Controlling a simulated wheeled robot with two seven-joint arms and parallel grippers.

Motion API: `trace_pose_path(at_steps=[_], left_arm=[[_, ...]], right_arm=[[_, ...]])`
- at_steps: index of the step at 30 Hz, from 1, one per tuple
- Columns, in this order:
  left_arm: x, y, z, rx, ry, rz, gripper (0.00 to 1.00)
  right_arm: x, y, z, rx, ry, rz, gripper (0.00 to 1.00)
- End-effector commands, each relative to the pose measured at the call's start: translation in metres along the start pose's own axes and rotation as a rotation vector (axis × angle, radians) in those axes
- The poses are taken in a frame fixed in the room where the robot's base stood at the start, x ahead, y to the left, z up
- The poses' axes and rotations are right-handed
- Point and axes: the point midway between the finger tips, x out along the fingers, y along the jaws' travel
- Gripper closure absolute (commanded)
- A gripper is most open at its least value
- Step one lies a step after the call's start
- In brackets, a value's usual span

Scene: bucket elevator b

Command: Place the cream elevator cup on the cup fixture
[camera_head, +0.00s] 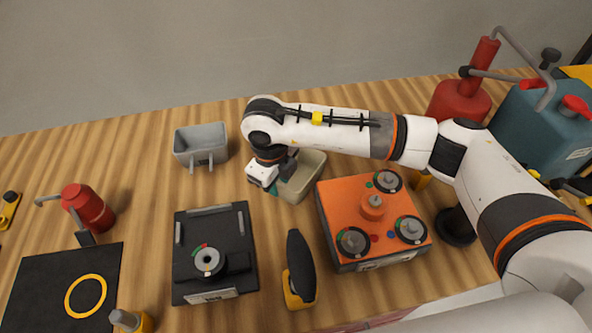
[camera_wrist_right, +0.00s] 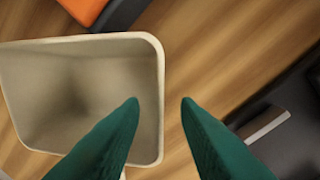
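The cream elevator cup (camera_head: 307,173) is an open-topped box on the wooden table, beyond the orange unit and partly hidden by my right gripper. My right gripper (camera_head: 277,186) points down at the cup's left side. In the right wrist view the cream cup (camera_wrist_right: 75,92) fills the left. My green fingers (camera_wrist_right: 160,106) are apart, with the cup's near wall and rim between their tips; contact cannot be told. A black plate with grey brackets and a dial (camera_head: 214,257), probably the cup fixture, lies front left of the cup with no cup on it. My left gripper is not in view.
A grey cup (camera_head: 201,144) stands behind the black plate. The orange unit with dials (camera_head: 371,220) is close to the cream cup. A black-and-yellow tool (camera_head: 300,270) stands between the plate and orange unit. Red oil cans and a blue can (camera_head: 541,125) stand around.

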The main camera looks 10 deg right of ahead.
Motion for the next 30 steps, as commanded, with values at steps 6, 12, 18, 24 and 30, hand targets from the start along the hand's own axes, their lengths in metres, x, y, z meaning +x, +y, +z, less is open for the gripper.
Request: trace_pose_path(at_steps=[6, 12, 18, 24, 30], left_arm=[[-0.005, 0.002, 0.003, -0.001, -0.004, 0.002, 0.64], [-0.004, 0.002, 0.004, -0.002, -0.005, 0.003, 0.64], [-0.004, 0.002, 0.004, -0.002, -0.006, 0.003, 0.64], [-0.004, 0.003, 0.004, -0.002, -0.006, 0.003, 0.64], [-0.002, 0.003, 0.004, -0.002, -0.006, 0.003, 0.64]], right_arm=[[0.017, 0.0, 0.0, -0.001, -0.001, 0.0, 0.71], [0.018, 0.0, 0.0, -0.001, 0.0, 0.0, 0.73], [0.018, 0.0, 0.0, -0.001, 0.001, 0.0, 1.0], [0.017, 0.0, 0.0, -0.001, 0.001, 0.0, 1.0], [0.012, 0.001, -0.001, 0.0, 0.004, 0.001, 1.0]])
